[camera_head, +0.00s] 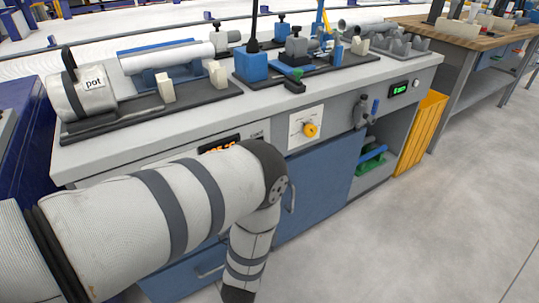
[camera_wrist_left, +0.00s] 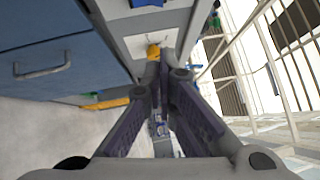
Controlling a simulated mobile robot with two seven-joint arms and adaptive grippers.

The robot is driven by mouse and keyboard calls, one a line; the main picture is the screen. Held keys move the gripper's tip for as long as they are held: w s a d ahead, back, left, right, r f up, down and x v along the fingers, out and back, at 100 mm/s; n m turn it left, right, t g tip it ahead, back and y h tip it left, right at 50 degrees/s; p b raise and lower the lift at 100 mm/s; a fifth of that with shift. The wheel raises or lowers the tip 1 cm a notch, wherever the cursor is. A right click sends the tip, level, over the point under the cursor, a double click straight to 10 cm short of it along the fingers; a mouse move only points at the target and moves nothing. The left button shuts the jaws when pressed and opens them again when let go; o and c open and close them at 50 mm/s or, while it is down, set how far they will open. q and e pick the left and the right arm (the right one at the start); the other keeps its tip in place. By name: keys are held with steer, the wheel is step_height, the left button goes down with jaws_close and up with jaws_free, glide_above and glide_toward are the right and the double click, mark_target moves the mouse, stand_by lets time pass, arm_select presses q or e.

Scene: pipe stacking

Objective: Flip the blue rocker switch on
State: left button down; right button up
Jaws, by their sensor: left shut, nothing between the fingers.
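I cannot make out a blue rocker switch for certain in either view. In the head view, the bench's front panel carries an orange display (camera_head: 219,144), partly behind my left arm, and a yellow knob (camera_head: 310,130) on a white plate. My left arm crosses the lower left and hides part of the panel; its gripper does not show there. In the left wrist view my left gripper (camera_wrist_left: 165,68) is shut and empty. Its fingertips appear close to a yellow part (camera_wrist_left: 153,51) on the grey front; contact cannot be told. A blue piece (camera_wrist_left: 147,3) is cut off at the top edge.
A valve with a blue lever (camera_head: 375,106) and a green display (camera_head: 398,88) are farther right. A yellow bin (camera_head: 421,132) stands beside the bench. The floor at lower right is clear.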

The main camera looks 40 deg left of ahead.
arm_select(q)
steer(key=s+a+x, duration=0.1)
steer(key=a+x, duration=0.1)
steer(key=x, duration=1)
steer(key=shift+w+a, duration=0.35)
steer(key=shift+a, duration=0.05)
steer(key=shift+r, duration=0.2)
